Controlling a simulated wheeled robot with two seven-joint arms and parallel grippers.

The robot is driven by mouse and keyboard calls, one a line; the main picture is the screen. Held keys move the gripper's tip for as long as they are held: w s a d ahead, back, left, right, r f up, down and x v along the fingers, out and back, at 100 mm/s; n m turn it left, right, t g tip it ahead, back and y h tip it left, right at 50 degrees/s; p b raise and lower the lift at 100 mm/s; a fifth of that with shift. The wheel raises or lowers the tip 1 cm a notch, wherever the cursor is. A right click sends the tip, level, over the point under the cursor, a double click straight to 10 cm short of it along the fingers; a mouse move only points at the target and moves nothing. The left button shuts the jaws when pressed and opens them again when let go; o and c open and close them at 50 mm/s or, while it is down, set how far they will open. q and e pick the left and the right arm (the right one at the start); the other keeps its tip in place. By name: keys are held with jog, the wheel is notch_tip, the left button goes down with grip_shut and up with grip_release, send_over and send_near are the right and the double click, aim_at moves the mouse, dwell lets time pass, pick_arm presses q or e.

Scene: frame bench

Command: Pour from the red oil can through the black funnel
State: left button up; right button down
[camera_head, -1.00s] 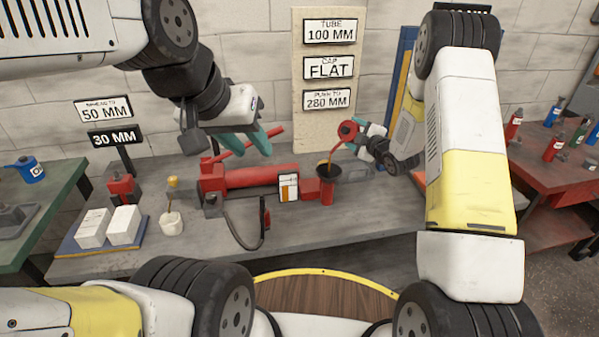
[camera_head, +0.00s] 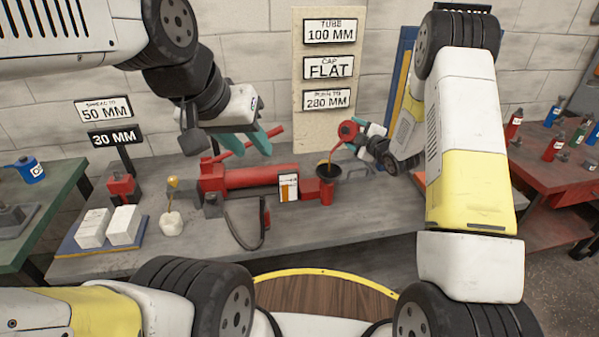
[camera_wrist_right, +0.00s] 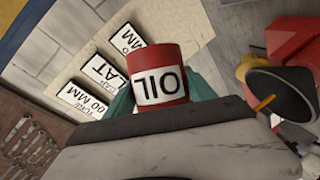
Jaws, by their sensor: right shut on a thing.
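The red oil can (camera_head: 348,131) is held tilted above and to the right of the black funnel (camera_head: 327,171). My right gripper (camera_head: 362,135) is shut on it. In the right wrist view the can's "OIL" label (camera_wrist_right: 160,87) faces the camera, between the teal fingers. A thin reddish-brown line runs from the can down to the funnel mouth; I cannot tell how much is spout and how much is oil. The funnel sits upright on a red cylinder and also shows in the right wrist view (camera_wrist_right: 290,97).
A red horizontal tool (camera_head: 262,176) with a lever and a small white-and-orange card (camera_head: 288,187) lies along the grey bench (camera_head: 370,215). White blocks (camera_head: 124,225) stand on a blue tray at left. A sign board (camera_head: 326,120) stands behind. The bench's front right is clear.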

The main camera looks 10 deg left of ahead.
dwell(0.7)
jog(key=shift+w+f+m+g, duration=0.1)
jog(key=shift+f+m+g, duration=0.2)
jog(key=shift+w+d+f+m, duration=0.1)
jog(key=shift+d+f+m, duration=0.05)
jog(key=shift+f+m, duration=0.2)
dwell(0.3)
jog(key=shift+f+m, duration=0.25)
jog(key=shift+f, duration=0.15)
jog(key=shift+w+f+g, duration=0.1)
jog(key=shift+g, duration=0.2)
jog(key=shift+f+m, duration=0.3)
jog(key=shift+d+f, duration=0.1)
